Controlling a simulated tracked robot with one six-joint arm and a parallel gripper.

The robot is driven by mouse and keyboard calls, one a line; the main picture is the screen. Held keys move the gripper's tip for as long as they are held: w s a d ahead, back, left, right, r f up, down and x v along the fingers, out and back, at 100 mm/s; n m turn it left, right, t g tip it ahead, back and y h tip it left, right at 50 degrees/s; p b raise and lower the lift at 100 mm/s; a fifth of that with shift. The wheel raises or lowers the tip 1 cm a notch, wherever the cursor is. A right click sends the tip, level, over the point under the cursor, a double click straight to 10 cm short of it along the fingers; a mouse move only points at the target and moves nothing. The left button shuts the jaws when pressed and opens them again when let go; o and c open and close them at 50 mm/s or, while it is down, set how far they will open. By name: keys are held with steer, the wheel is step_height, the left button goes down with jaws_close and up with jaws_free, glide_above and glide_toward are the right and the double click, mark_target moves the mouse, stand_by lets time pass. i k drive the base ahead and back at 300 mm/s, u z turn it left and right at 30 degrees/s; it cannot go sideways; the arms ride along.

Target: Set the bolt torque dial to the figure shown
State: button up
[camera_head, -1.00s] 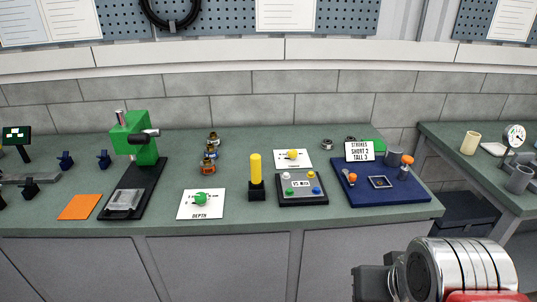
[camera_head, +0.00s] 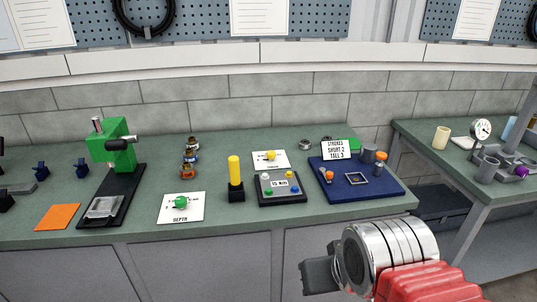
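A yellow knob (camera_head: 270,155) sits on a white card (camera_head: 259,163) at the back middle of the bench; the card's lettering is too small to read. In front of it is a dark box (camera_head: 281,200) with coloured buttons and a small display (camera_head: 281,184) that seems to read 15 and a unit. A green knob (camera_head: 181,202) sits on another white card (camera_head: 182,217) marked DEPTH. My gripper (camera_head: 320,277) shows as a dark block at the lower right, in front of the bench and away from both knobs. Its fingers cannot be made out.
A yellow post (camera_head: 235,172) stands between the cards. A green press (camera_head: 112,145) is at left, with an orange sheet (camera_head: 58,217) beside it. A blue tray (camera_head: 376,189) with parts and a STROKES sign (camera_head: 336,150) is at right. A second bench (camera_head: 465,155) stands farther right.

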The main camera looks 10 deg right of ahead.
mark_target(270, 156)
steer(key=z, duration=0.05)
steer(key=i, duration=1)
steer(key=u, duration=0.05)
